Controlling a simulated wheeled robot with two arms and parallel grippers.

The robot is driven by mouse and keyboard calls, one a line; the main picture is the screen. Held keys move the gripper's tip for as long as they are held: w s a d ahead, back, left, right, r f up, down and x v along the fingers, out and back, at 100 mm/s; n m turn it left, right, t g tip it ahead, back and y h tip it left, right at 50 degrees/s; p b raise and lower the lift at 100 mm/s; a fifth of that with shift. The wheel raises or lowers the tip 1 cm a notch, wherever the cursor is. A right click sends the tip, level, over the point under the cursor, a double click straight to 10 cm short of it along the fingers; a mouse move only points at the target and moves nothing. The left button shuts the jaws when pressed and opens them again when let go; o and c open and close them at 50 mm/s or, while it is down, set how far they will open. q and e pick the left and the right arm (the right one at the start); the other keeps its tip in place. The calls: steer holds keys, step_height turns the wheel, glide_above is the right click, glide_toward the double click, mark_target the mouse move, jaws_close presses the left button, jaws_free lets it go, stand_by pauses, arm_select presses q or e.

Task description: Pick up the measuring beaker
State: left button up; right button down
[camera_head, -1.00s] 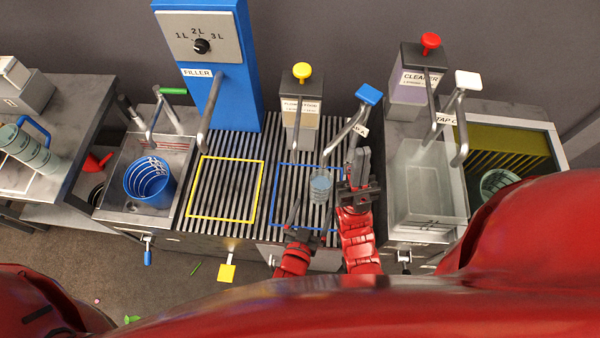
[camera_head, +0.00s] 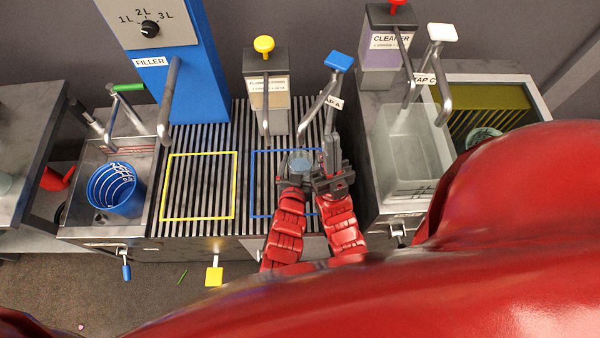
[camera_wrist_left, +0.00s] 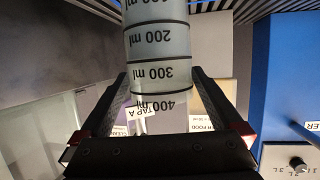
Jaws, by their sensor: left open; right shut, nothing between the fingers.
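The measuring beaker (camera_head: 301,162) is a clear cup in the blue square on the slatted grate. In the left wrist view the beaker (camera_wrist_left: 160,55) shows ml marks that appear upside down in the picture. My left gripper (camera_head: 294,173) is at the beaker's near side, partly hiding it. Its fingers (camera_wrist_left: 157,82) are open, one on each side of the beaker; I cannot tell if either touches it. My right gripper (camera_head: 330,150) is shut and empty, just right of the beaker, pointing toward the back.
The blue-handled tap (camera_head: 339,62) and a yellow-topped dispenser (camera_head: 266,90) stand behind. A clear tank (camera_head: 415,150) is to the right. The yellow-outlined square (camera_head: 199,186) is bare.

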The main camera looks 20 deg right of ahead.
arm_select(q)
steer(key=b+x, duration=0.1)
steer(key=x, duration=0.3)
steer(key=shift+a, duration=0.1)
steer(key=shift+s, duration=0.1)
jaws_close()
